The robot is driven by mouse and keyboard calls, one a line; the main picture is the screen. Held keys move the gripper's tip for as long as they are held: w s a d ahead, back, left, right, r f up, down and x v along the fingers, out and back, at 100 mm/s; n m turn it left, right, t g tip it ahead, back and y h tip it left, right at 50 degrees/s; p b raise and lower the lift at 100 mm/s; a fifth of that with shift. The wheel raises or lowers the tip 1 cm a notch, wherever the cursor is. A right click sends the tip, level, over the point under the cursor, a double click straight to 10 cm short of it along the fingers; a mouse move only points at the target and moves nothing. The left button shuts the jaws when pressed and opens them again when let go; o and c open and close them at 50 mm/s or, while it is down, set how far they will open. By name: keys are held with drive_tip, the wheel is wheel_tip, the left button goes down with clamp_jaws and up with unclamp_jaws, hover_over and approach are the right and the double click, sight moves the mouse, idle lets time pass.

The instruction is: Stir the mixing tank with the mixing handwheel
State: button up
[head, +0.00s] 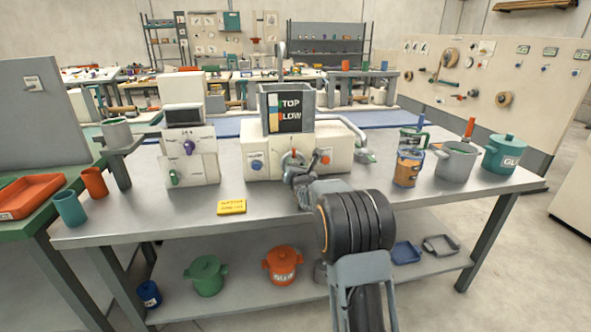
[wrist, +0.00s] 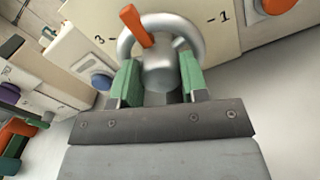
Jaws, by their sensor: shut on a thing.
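The mixing tank (head: 270,98) is a grey open box on top of a cream machine body (head: 333,152), with a sign reading "TOP" and "LOW" on its front. The mixing handwheel (wrist: 196,35) is a silver ring with a grey hub and an orange marker (wrist: 135,25), on the machine's front; it also shows in the head view (head: 293,157). My gripper (wrist: 160,78) has its green-padded fingers on both sides of the grey hub and is shut on it. In the head view my gripper (head: 298,178) partly hides the wheel. The tank's inside is not visible.
A blue knob (head: 257,165) and an orange knob (head: 325,157) flank the wheel. Cups and pots, including a teal pot (head: 503,155), stand at the right. The table front is mostly clear.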

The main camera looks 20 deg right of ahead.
drive_tip(key=m+b, duration=0.3)
drive_tip(key=shift+f+b, duration=0.3)
drive_tip(key=m+b, duration=0.5)
drive_tip(key=m, duration=0.1)
drive_tip(key=shift+d, duration=0.15)
drive_tip(key=m+b, duration=0.2)
drive_tip(key=m, duration=0.3)
drive_tip(key=shift+m, duration=0.4)
drive_tip(key=shift+m+b, duration=0.75)
drive_tip(key=shift+m, duration=1.45)
drive_tip(key=o, duration=0.9)
drive_tip(key=shift+s, duration=0.1)
drive_tip(key=s+a, duration=0.1)
drive_tip(key=s, duration=0.3)
drive_tip(key=s+a, duration=0.1)
drive_tip(key=s, duration=0.8)
drive_tip(key=shift+s+a+p, duration=0.2)
drive_tip(key=shift+a+p, duration=0.2)
